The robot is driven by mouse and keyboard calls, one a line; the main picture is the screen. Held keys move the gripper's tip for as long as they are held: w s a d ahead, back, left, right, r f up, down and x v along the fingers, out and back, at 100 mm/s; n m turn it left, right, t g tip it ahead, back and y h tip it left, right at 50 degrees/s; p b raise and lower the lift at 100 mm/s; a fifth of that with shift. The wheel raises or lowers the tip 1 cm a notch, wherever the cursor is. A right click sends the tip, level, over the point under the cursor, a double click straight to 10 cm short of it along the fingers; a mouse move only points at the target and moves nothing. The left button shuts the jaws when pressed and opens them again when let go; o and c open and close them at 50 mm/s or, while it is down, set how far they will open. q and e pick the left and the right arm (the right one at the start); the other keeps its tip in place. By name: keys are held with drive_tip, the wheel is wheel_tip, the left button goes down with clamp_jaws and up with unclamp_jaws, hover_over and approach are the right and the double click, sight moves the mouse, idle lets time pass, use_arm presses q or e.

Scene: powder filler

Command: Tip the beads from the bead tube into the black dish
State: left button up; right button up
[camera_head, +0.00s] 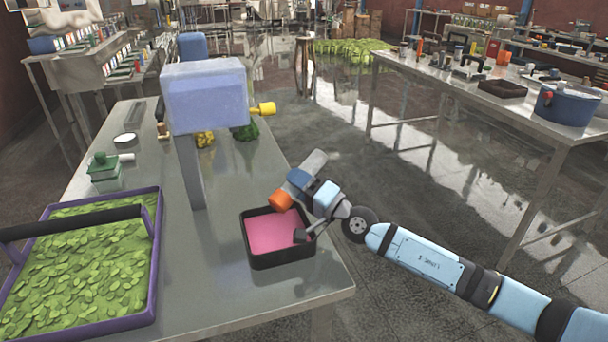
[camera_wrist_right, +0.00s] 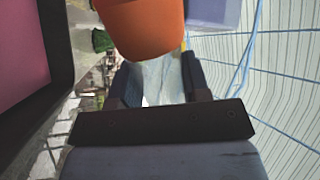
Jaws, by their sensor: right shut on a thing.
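The black dish (camera_head: 284,259) is a square, dark-walled tray near the table's right edge in the head view. Its inside is pink, and its dark wall also fills the left of the right wrist view (camera_wrist_right: 57,38). I cannot make out separate beads. My left gripper is not in view.
A purple-rimmed crate (camera_head: 153,262) of green leaf-like pieces stands on the table at left. A grey-blue machine head (camera_head: 205,95) on a post rises behind the dish. A green-lidded jar (camera_head: 104,170) stands farther left. Bare tabletop lies between crate and dish.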

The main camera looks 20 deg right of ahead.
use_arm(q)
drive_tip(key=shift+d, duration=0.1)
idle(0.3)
